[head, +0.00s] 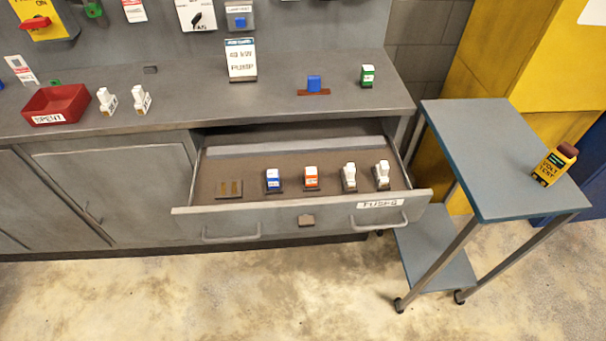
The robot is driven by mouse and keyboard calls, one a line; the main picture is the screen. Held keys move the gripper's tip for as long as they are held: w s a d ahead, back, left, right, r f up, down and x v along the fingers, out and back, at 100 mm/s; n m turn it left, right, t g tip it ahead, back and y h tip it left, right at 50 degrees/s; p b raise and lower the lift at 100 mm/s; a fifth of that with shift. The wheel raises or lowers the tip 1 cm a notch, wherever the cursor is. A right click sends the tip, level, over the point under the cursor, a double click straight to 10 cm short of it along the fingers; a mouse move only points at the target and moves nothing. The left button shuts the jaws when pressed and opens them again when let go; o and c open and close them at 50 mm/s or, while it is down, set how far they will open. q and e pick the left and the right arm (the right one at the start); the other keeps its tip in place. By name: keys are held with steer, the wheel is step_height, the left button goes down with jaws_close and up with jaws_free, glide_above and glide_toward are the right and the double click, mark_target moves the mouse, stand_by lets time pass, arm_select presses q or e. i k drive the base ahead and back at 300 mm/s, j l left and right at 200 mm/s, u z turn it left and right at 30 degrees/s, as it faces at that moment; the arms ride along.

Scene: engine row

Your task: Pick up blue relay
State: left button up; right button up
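A small plain blue block (314,83), which looks like the blue relay, sits upright on a flat brown base (314,92) on the grey counter, right of the white sign. Another blue piece, a blue and white block (273,180), stands in the open drawer; I cannot tell its kind for sure. Neither of my grippers is in view, and nothing touches either blue piece.
The open drawer (190,220) juts out, holding an orange and white block (311,178) and two white pieces. A green block (367,75), white sign (241,60) and red tray (85,92) stand on the counter. A cart (475,150) carries a yellow tester (553,166).

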mark_target(271, 175)
steer(key=i+j+z, duration=0.2)
steer(key=j+z, duration=0.3)
steer(key=j, duration=0.65)
steer(key=j+z, duration=0.45)
steer(key=j, duration=0.65)
